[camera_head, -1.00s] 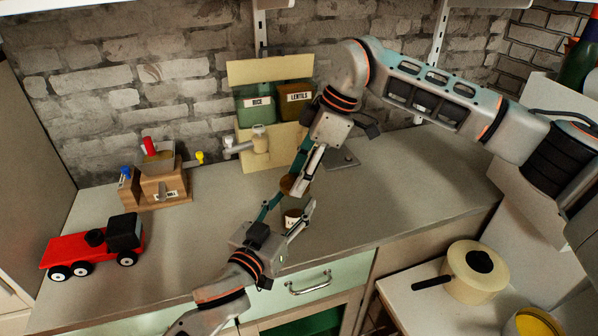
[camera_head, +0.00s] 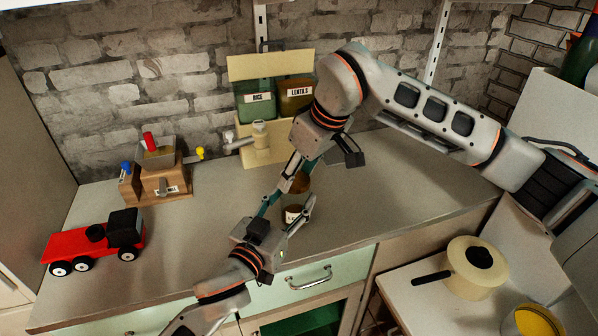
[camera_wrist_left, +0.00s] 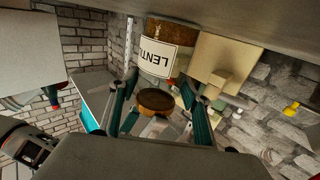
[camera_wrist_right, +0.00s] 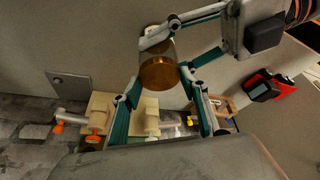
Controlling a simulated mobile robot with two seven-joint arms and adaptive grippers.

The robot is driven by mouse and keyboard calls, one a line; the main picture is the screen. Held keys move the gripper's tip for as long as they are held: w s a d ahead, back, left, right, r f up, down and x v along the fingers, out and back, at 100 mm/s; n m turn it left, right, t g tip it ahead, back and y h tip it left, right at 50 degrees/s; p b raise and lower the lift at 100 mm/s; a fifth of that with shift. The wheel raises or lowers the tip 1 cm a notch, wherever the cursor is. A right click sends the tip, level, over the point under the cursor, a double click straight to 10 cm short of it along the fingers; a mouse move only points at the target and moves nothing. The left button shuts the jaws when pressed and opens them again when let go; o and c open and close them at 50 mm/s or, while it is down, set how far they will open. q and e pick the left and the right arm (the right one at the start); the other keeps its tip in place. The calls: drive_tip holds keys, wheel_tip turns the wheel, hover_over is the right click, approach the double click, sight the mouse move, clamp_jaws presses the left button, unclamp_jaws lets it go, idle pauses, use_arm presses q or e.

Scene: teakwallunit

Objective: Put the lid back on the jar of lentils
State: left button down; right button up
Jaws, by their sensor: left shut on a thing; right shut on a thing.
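The glass lentils jar (camera_head: 293,214) with its white label is over the counter, between the fingers of my left gripper (camera_head: 286,208), which is shut on it. In the left wrist view, the jar (camera_wrist_left: 168,58) shows its label and brown contents. My right gripper (camera_head: 293,176) comes from above and is shut on the round brown lid (camera_head: 301,184). The lid (camera_wrist_right: 160,73) shows between its fingertips in the right wrist view, close against the jar end. It also shows in the left wrist view (camera_wrist_left: 155,101). I cannot tell whether lid and jar touch.
A red toy truck (camera_head: 92,242) and a wooden block box (camera_head: 160,180) stand on the counter at left. A wall rack (camera_head: 270,68) holds bins marked rice and lentils. A pan (camera_head: 475,268) stands at lower right. The counter right of the jar is clear.

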drive_tip(key=shift+m, duration=0.4)
drive_tip(key=o, duration=0.7)
drive_tip(key=shift+r, duration=2.3)
drive_tip(key=shift+o, duration=0.7)
